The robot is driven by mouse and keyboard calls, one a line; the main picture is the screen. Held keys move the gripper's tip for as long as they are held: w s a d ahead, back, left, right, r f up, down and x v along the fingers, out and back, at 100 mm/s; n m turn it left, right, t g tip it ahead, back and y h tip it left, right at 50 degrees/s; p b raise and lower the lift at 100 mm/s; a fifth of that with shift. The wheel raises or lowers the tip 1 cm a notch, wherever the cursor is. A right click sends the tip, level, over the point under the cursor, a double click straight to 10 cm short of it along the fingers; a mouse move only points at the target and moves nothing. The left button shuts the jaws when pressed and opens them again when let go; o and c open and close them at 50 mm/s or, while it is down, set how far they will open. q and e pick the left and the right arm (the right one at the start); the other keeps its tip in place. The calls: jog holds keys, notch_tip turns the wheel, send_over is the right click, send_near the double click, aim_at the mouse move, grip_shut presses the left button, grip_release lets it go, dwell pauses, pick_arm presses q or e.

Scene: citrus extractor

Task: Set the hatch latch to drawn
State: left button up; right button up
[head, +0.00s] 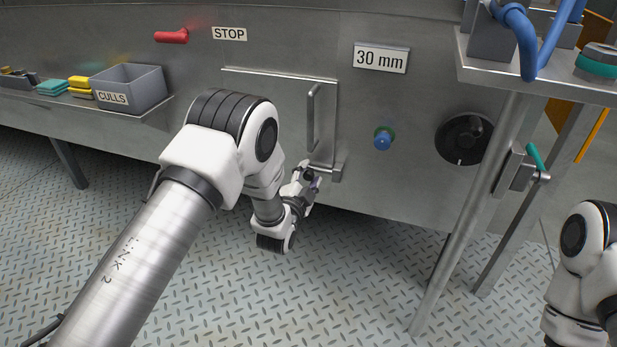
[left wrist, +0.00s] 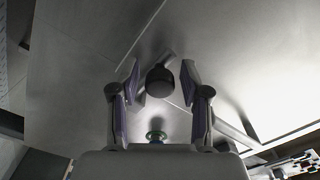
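The hatch (head: 275,105) is a flat steel panel with a vertical bar handle (head: 312,117) in the head view, and it looks closed. The latch (head: 338,171) is a small grey block at its lower right corner, partly hidden by my left gripper (head: 309,182). In the left wrist view, a dark round knob (left wrist: 160,80) stands between the two spread fingers of my left gripper (left wrist: 160,87). Gaps show on both sides of the knob, so the fingers do not appear closed on it. My right gripper is out of view; only part of that arm shows.
A red lever (head: 172,36) is at upper left. A grey culls bin (head: 130,88) stands on the left shelf. A steel table leg (head: 470,215) stands at right.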

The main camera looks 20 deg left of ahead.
pick_arm(q)
grip_shut()
jog(key=a+p, duration=0.1)
jog(key=a, duration=0.2)
jog(key=shift+o, duration=2.1)
grip_release()
jog(key=s, duration=1.2)
jog(key=shift+a, duration=0.2)
